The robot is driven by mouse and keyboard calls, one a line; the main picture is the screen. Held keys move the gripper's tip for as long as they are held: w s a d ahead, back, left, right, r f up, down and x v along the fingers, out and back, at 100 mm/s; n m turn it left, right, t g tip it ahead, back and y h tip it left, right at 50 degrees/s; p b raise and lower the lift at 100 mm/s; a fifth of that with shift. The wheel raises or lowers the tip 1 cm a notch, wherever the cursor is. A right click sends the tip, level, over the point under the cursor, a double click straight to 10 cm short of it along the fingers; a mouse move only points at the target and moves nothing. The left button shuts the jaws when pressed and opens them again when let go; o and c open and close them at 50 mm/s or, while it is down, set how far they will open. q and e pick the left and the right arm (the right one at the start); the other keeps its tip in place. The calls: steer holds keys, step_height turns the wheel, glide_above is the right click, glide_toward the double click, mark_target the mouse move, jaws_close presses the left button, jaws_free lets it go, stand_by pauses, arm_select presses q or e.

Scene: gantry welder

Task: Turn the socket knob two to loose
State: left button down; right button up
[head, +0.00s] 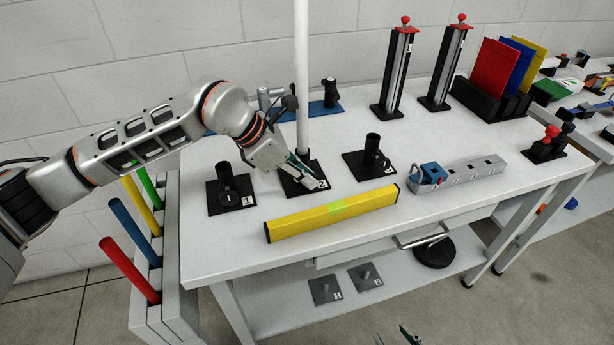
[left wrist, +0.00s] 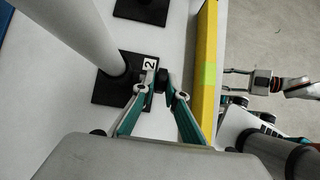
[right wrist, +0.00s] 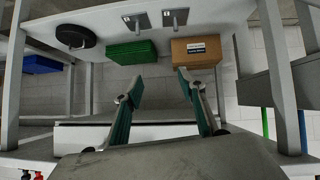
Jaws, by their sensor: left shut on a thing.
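Socket two is a black square base (head: 293,186) labelled 2, with a tall white pole (head: 302,80) standing upright in it. Its small dark knob (left wrist: 161,79) shows between my left fingertips in the left wrist view, beside the 2 label. In the head view the fingers hide the knob. My left gripper (head: 309,172) reaches down over the socket from the left and is shut on the knob. I cannot tell how far the knob is turned. My right gripper (right wrist: 154,86) is open and empty, low in front of the table; only its tips show at the head view's bottom edge.
Socket one (head: 229,190) stands to the left and another black socket (head: 369,159) to the right, both without poles. A yellow beam (head: 332,213) lies just in front of socket two. A grey rail with a blue clamp (head: 432,175) lies further right.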

arm_select(q)
steer(key=shift+a+f+h, duration=0.15)
steer(key=shift+f+h, duration=0.2)
steer(key=shift+h, duration=0.15)
steer(key=shift+s+a+t+h+b, duration=0.1)
steer(key=shift+t+h+b, duration=0.5)
steer(key=shift+h+b, duration=0.75)
steer(key=shift+r+h, duration=0.15)
steer(key=shift+h, duration=0.1)
arm_select(e)
steer(key=shift+w+d+f, duration=0.2)
steer(key=shift+d+f, duration=0.05)
steer(key=shift+f, duration=0.3)
steer(key=shift+w+d+f, duration=0.15)
steer(key=shift+d+f, duration=0.05)
steer(key=shift+f, duration=0.3)
arm_select(q)
steer(key=c, duration=2)
jaws_free()
steer(key=shift+c, duration=0.2)
arm_select(e)
steer(key=shift+s, duration=0.1)
arm_select(q)
steer(key=v, duration=1.2)
steer(key=shift+s, duration=0.1)
